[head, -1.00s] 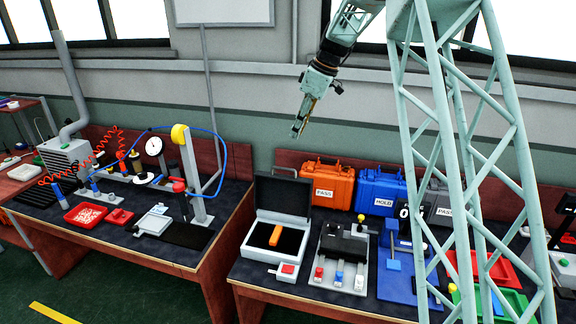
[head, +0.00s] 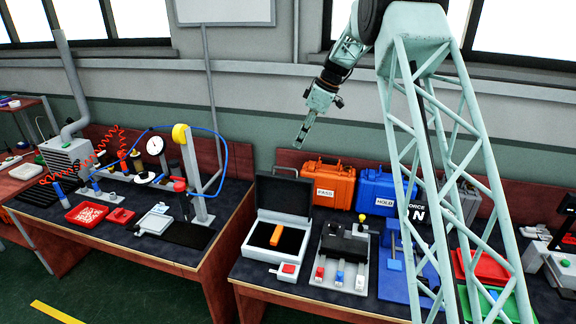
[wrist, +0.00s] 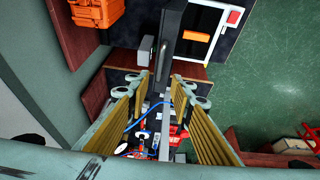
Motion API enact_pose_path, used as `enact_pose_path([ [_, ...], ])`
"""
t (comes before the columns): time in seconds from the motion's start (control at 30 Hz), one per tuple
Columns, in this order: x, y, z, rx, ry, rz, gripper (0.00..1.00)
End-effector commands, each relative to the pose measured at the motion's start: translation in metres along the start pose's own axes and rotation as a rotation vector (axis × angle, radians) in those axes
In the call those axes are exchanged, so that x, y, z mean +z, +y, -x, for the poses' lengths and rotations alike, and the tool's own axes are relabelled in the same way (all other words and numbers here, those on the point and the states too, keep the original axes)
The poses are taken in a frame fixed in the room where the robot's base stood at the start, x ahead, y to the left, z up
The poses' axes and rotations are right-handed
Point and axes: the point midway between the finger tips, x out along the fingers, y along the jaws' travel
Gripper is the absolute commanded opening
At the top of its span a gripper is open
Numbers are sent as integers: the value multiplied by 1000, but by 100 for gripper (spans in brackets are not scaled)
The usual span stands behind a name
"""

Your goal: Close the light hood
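The light hood appears to be the grey box (head: 258,237) on the right bench, with its dark lid (head: 284,193) standing raised at the back. An orange block (head: 276,235) lies on the black floor inside. My gripper (head: 300,144) hangs in the air above and behind the lid, apart from it, tilted down. In the wrist view the raised lid (wrist: 171,35) is seen edge-on beyond my fingers, with the box (wrist: 226,7) to its right. My gripper's two fingers (wrist: 160,92) stand apart with nothing held between them.
Orange (head: 328,184) and blue (head: 381,192) cases stand behind, right of the lid. A grey fixture with coloured buttons (head: 341,258) is right of the box. A gauge rig with a blue hose (head: 224,160) stands on the left bench. Air around my gripper is clear.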

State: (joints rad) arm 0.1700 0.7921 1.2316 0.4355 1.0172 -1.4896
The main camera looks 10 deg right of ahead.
Motion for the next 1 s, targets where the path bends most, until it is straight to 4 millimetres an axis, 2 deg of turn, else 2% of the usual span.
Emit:
enact_pose_path([
  [0.37, 0, 0, -16, -1, 0, -1, 22],
  [1.0, 0, 0, -96, -2, -1, 0, 22],
])
